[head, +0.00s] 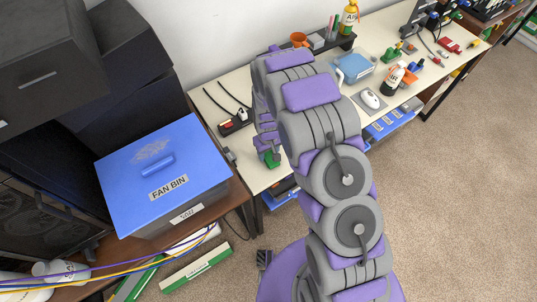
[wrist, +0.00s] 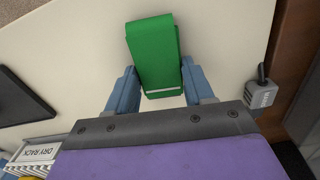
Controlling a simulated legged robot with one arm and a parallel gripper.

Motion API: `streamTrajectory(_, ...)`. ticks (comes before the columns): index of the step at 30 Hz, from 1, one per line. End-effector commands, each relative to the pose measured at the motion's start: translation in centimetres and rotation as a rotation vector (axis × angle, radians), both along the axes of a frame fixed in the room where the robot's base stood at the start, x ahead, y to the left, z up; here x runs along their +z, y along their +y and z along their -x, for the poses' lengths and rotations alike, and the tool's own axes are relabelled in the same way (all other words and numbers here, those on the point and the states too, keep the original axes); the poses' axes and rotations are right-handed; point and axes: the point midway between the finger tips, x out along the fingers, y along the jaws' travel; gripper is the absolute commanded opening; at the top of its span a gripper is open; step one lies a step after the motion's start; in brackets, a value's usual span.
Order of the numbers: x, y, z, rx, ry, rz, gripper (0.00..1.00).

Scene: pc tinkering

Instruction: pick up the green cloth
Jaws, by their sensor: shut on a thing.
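The green cloth (wrist: 155,52) is a folded, flat green piece in the upper middle of the wrist view. My gripper (wrist: 160,88) is shut on it, with one blue-grey finger at each side of the cloth. The cream table top lies below. In the head view a small part of the green cloth (head: 270,159) shows at my gripper (head: 268,150), near the table's front left edge. My arm hides the rest of the gripper there. I cannot tell whether the cloth touches the table.
A blue-lidded fan bin (head: 165,165) stands left of the arm. A dry rack (wrist: 35,158) shows at lower left in the wrist view.

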Motion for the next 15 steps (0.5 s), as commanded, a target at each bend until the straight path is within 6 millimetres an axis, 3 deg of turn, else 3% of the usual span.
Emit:
streamTrajectory(5, 0.3, -0.2, 0.1, 0.0, 0.003, -0.001, 0.23)
streamTrajectory(14, 4.0, 0.0, 0.1, 0.001, -0.001, 0.0, 0.23)
streamTrajectory(15, 3.8, -0.4, 0.8, -0.001, 0.004, 0.002, 0.23)
